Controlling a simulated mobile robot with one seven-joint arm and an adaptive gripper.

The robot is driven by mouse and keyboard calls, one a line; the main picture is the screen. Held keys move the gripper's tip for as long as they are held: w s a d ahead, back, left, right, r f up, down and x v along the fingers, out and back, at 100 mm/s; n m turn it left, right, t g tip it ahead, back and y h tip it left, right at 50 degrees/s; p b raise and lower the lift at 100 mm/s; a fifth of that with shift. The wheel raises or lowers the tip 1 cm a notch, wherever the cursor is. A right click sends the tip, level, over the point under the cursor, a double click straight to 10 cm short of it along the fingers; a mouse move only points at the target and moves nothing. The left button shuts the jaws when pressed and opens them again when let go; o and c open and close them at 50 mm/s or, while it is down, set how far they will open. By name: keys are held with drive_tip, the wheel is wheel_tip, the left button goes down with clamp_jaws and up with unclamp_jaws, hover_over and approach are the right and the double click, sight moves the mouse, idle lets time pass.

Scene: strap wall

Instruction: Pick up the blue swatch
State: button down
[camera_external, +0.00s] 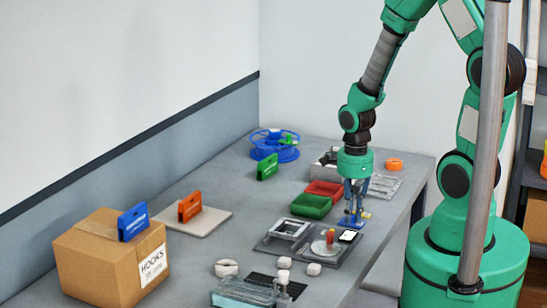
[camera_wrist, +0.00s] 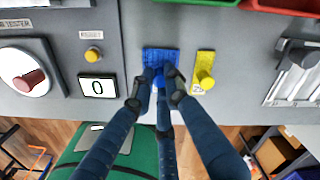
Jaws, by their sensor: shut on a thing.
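The blue swatch (camera_wrist: 158,55) is a flat textured piece near the table edge, in the upper middle of the wrist view. In the external view the blue swatch (camera_external: 346,223) shows as a thin blue strip under my gripper (camera_external: 353,215). My gripper (camera_wrist: 162,80) points down with its fingers closed together on the blue swatch's near part. The fingers hide that part and the grip point. I cannot tell whether the swatch is clear of the tabletop. A yellow swatch (camera_wrist: 205,62) with a round knob lies just right of it, apart from the fingers.
A tester with a dial (camera_wrist: 27,72), a yellow reset button (camera_wrist: 93,54) and a display reading 0 (camera_wrist: 97,88) stands to the left. A red bin (camera_external: 325,187) and a green bin (camera_external: 311,206) stand nearby. A grey slotted tray (camera_wrist: 298,75) is at right.

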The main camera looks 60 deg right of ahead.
drive_tip(key=shift+r, duration=0.15)
drive_tip(key=shift+r, duration=0.55)
wheel_tip(320, 180, up, 2)
drive_tip(key=shift+r+p, duration=0.15)
drive_tip(key=shift+p, duration=0.55)
drive_tip(key=s+a+r+p, duration=0.1)
drive_tip(key=s+a, duration=0.4)
drive_tip(key=s, duration=1)
drive_tip(key=shift+a+r+p, duration=0.15)
drive_tip(key=shift+a+p, duration=0.1)
drive_tip(key=shift+p, duration=0.5)
drive_tip(key=shift+d, duration=0.1)
